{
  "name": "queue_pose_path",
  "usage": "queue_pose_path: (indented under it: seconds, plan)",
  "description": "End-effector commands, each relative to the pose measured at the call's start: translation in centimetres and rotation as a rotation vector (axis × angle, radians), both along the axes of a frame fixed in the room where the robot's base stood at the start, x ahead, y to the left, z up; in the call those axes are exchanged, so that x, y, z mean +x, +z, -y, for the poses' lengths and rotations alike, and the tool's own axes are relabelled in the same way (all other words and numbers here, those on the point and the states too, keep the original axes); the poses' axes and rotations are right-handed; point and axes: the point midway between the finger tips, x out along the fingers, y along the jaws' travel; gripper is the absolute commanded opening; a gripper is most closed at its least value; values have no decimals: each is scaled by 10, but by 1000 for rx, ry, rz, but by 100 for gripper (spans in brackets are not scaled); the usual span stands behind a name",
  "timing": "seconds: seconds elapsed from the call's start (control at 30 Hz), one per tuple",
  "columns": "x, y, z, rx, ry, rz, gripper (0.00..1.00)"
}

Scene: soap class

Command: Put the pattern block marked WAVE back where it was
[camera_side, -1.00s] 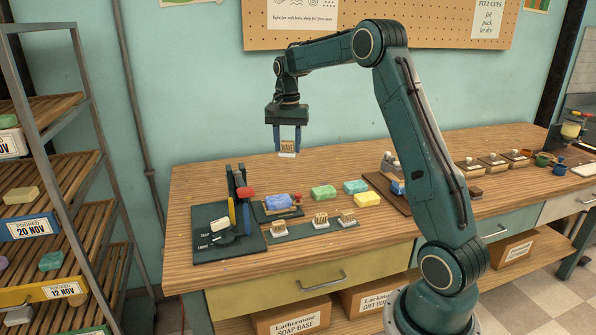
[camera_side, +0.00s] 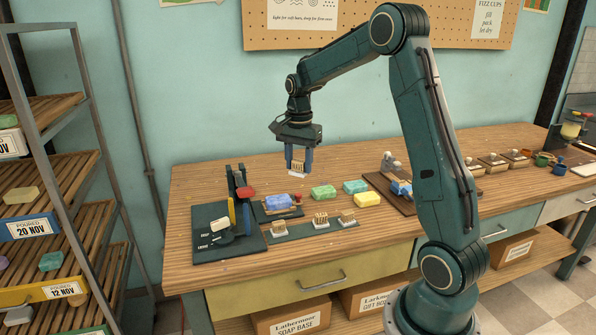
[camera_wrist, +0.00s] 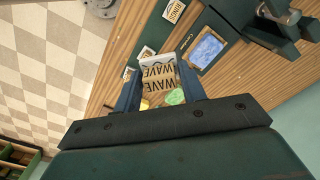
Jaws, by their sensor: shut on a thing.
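My gripper (camera_side: 298,166) is shut on the pattern block marked WAVE (camera_wrist: 158,78), a light wooden block with a pale lower end. It hangs in the air above the workbench, behind the coloured soaps in the side view, and looks slightly tilted. The word WAVE reads clearly in the wrist view. Below and in front lies a dark green strip (camera_side: 300,233) with three similar blocks: one at left (camera_side: 279,228), one in the middle (camera_side: 320,220) and one at right (camera_side: 347,217). The gap between left and middle is wider. One label by the strip reads RINGS (camera_wrist: 175,10).
A blue soap (camera_side: 277,202) sits on a dark tray behind the strip. Green (camera_side: 323,192), teal (camera_side: 355,186) and yellow (camera_side: 367,199) soaps lie to its right. A dark stand with a red part (camera_side: 245,192) rises at left. A brown board (camera_side: 392,200) is at right.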

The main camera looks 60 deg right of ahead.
Motion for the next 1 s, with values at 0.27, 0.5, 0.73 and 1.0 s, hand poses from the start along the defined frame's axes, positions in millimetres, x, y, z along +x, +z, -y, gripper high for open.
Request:
queue_pose_path:
  seconds: [0.27, 0.5, 0.73, 1.0]
  plan:
    - [-1, -50, 0, 2, 1, -4, 15]
    - [-1, -96, 0, 2, 1, -5, 15]
    - [-1, -131, 0, 1, 1, -3, 15]
    - [0, -142, 0, -1, 1, 0, 15]
